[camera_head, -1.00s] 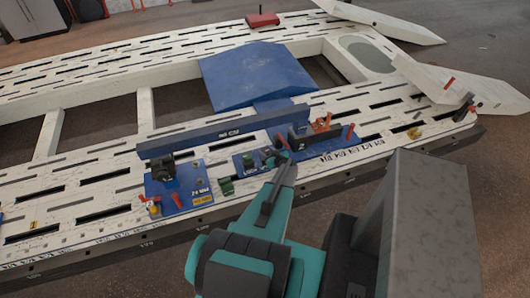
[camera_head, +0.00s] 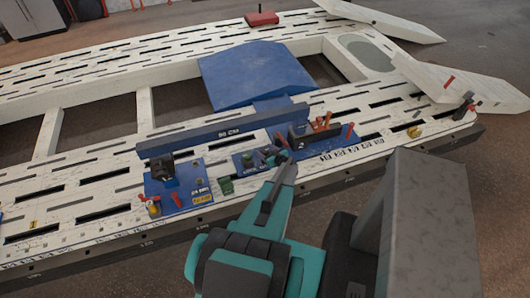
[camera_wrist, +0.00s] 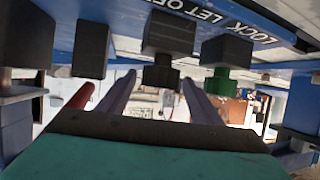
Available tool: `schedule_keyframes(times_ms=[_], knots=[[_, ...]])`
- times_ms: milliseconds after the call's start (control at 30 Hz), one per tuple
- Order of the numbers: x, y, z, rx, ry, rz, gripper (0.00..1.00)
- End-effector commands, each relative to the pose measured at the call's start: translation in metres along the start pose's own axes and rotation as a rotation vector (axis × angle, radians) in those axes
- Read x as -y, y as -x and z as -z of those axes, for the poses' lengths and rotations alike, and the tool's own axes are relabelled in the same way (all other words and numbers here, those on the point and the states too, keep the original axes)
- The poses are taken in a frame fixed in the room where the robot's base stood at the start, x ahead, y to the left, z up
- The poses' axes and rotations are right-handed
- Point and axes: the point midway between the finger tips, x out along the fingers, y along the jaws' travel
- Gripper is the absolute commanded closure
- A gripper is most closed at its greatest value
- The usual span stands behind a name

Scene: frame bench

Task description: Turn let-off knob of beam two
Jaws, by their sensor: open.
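A blue control plate (camera_head: 240,168) with several small knobs sits on the white bench, in front of a long blue beam (camera_head: 225,130). In the wrist view the lettering LOCK LET OFF (camera_wrist: 215,18) runs above the knobs. A black knob (camera_wrist: 168,35) stands in the middle, a green knob (camera_wrist: 226,83) to its right, and a dark one (camera_wrist: 90,50) to its left. My gripper (camera_head: 275,156) is over the plate; in the wrist view its fingers (camera_wrist: 160,88) are apart, one each side of the middle black knob. I cannot tell whether they touch it.
A second blue plate (camera_head: 180,200) with a black clamp and a yellow knob lies to the left. Orange and red handles (camera_head: 321,122) stand close to the right of my gripper. A blue ramp block (camera_head: 256,75) lies behind the beam. The bench has many slots.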

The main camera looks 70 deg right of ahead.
Motion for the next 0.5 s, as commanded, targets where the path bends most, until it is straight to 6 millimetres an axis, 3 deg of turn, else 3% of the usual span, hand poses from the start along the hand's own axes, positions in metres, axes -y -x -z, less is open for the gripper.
schedule_keyframes(times_ms=[500], knots=[[0.001,0.033,0.0,-0.001,-0.001,-0.001,0.41]])
